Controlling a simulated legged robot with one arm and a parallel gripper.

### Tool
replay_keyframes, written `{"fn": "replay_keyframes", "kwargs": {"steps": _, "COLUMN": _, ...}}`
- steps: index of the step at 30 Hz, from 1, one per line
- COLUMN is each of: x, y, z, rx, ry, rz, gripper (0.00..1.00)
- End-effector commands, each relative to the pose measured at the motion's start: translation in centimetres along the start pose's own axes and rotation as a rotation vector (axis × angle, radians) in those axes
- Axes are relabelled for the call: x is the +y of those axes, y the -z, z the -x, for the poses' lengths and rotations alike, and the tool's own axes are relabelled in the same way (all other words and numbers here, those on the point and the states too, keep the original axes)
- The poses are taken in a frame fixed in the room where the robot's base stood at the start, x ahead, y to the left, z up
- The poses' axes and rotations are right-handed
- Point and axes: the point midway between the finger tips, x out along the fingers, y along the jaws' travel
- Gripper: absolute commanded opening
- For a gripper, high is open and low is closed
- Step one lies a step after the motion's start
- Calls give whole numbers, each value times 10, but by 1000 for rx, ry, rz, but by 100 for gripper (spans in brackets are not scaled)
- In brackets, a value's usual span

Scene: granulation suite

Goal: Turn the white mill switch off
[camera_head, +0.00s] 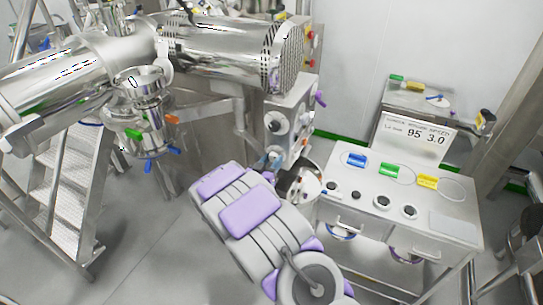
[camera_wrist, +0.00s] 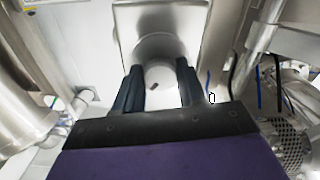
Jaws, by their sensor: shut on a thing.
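The white mill switch (camera_wrist: 160,76) is a round white knob with a small dark mark on its face, in the middle of the wrist view. It sits on a pale metal panel (camera_wrist: 190,18). My gripper (camera_wrist: 159,85) has one dark finger on each side of the knob and is shut on it. In the head view my gripper (camera_head: 274,160) reaches the lower front of the steel control box (camera_head: 287,108). The switch itself is not clear in the head view.
A steel cart (camera_head: 455,225) with blue, green and yellow items and round dishes stands at right, with a display sign (camera_head: 415,135) behind it. A large steel drum (camera_head: 225,50) is above left. Metal steps (camera_head: 75,185) stand at left. Grey floor is open at lower left.

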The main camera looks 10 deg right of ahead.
Motion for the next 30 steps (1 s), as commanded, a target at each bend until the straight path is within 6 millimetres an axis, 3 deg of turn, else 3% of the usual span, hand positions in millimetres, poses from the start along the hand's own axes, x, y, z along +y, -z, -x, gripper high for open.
{"fn": "replay_keyframes", "kwargs": {"steps": 3, "x": 0, "y": 8, "z": 1, "rx": -1, "ry": 5, "rz": 100, "gripper": 10}}
{"fn": "replay_keyframes", "kwargs": {"steps": 30, "x": -2, "y": 5, "z": 0, "rx": 7, "ry": 5, "rz": 952, "gripper": 10}}
